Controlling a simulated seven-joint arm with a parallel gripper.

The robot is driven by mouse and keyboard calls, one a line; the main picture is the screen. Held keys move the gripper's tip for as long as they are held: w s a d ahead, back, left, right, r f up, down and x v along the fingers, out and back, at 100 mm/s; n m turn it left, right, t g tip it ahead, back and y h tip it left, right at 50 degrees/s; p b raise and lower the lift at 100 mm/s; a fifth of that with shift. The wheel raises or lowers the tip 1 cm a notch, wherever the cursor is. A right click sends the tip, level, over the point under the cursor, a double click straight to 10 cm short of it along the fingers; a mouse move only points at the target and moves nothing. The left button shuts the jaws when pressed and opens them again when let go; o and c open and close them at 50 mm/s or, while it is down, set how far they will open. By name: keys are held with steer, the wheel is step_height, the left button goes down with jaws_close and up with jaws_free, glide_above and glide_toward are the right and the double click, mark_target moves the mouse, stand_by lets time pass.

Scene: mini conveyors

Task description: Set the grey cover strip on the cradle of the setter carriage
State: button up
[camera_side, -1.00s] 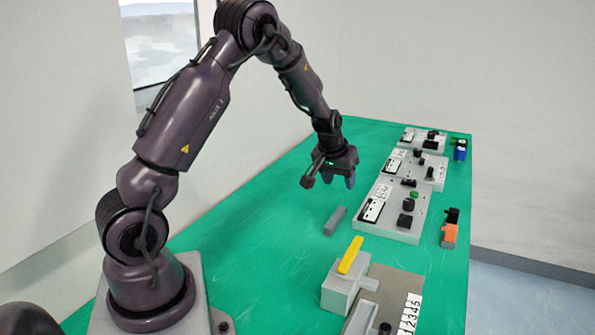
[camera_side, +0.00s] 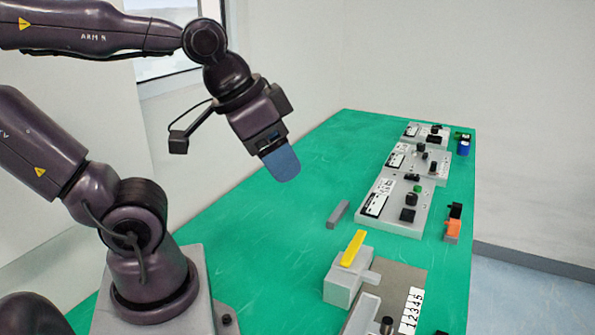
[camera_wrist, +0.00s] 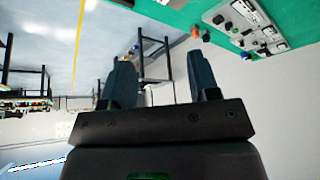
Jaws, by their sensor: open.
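The grey cover strip (camera_side: 338,214) lies flat on the green table, left of the nearest control panel. A grey block (camera_side: 344,286) with a yellow bar (camera_side: 353,248) on top stands at the front, beside a plate with a number scale (camera_side: 411,311). This may be the setter carriage; I cannot make out its cradle for sure. My gripper (camera_side: 281,165) is raised well above the table, tilted, up and left of the strip. In the wrist view my gripper (camera_wrist: 162,78) has its two fingers apart with nothing between them.
Three grey control panels stand in a row along the right side, the nearest one (camera_side: 394,224) closest to the strip. An orange block (camera_side: 452,229) and a blue one (camera_side: 464,147) sit near the right edge. The table's left and middle (camera_side: 260,230) are clear.

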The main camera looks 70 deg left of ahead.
stand_by(0.3)
steer(key=n+g, duration=0.6)
steer(key=n, duration=0.3)
glide_above(334, 216)
steer(key=f, duration=2.8)
steer(key=shift+a+f, duration=0.15)
steer(key=shift+a, duration=0.05)
steer(key=shift+d+f, duration=0.15)
steer(key=shift+f, duration=1.4)
steer(key=shift+d+f, duration=0.15)
steer(key=shift+f, duration=1.35)
steer(key=shift+c, duration=0.4)
